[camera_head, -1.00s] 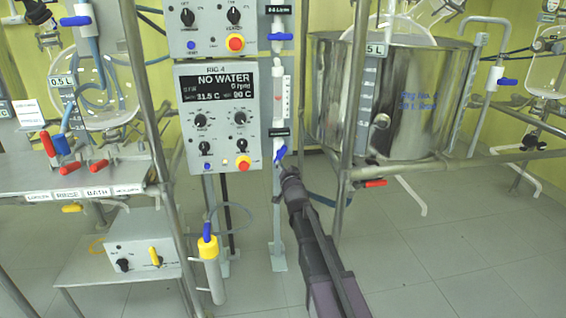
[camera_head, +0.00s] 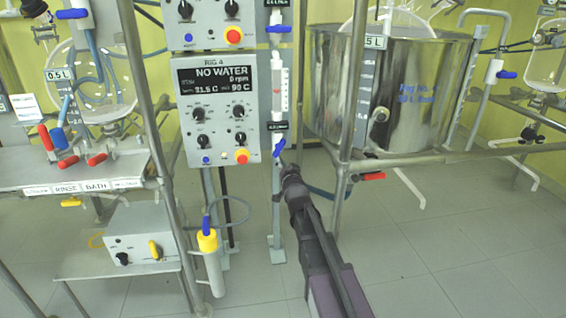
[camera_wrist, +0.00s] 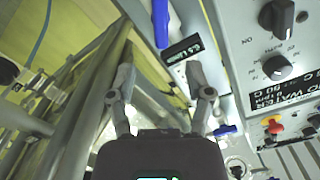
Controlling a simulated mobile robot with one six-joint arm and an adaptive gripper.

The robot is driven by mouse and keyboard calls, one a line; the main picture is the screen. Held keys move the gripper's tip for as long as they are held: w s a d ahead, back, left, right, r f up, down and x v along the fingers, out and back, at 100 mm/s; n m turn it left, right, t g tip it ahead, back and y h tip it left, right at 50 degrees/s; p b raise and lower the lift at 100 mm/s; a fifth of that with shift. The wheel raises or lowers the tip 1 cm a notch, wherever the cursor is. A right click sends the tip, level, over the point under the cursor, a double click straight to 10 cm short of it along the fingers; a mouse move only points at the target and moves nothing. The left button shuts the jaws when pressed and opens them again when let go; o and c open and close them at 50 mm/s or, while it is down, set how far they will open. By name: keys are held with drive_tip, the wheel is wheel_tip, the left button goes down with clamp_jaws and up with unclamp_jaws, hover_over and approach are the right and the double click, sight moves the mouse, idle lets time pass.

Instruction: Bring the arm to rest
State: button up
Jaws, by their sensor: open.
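My gripper (camera_wrist: 163,88) is open in the wrist view, its two fingers apart with nothing held between them. In the head view my dark arm reaches up from the lower right, and its end lies just below the lower blue valve handle (camera_head: 279,148). In the wrist view a blue handle (camera_wrist: 160,22) shows beyond the fingertips, beside a small dark display. The fingers are too small in the head view to see clearly.
The control box (camera_head: 219,112) reads "NO WATER" and stands left of my arm's end. A steel vessel (camera_head: 410,90) stands to the right behind metal posts. A yellow-capped cylinder (camera_head: 208,243) is at lower left. The floor (camera_head: 450,250) at lower right is clear.

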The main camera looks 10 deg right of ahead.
drive_tip(key=s+d+f+n+g+p, duration=0.1)
drive_tip(key=s+f+n+g+p, duration=0.15)
drive_tip(key=s+f+g, duration=0.85)
drive_tip(key=s+f+n+g+p, duration=0.15)
drive_tip(key=s+g, duration=0.25)
drive_tip(key=s, duration=0.7)
drive_tip(key=s+f+n+g, duration=0.2)
drive_tip(key=s+g, duration=0.1)
drive_tip(key=s, duration=0.8)
wheel_tip(320, 180, up, 37)
drive_tip(key=p, duration=3.7)
drive_tip(key=shift+a, duration=0.1)
drive_tip(key=shift+c, duration=0.6)
drive_tip(key=shift+s+f, duration=0.1)
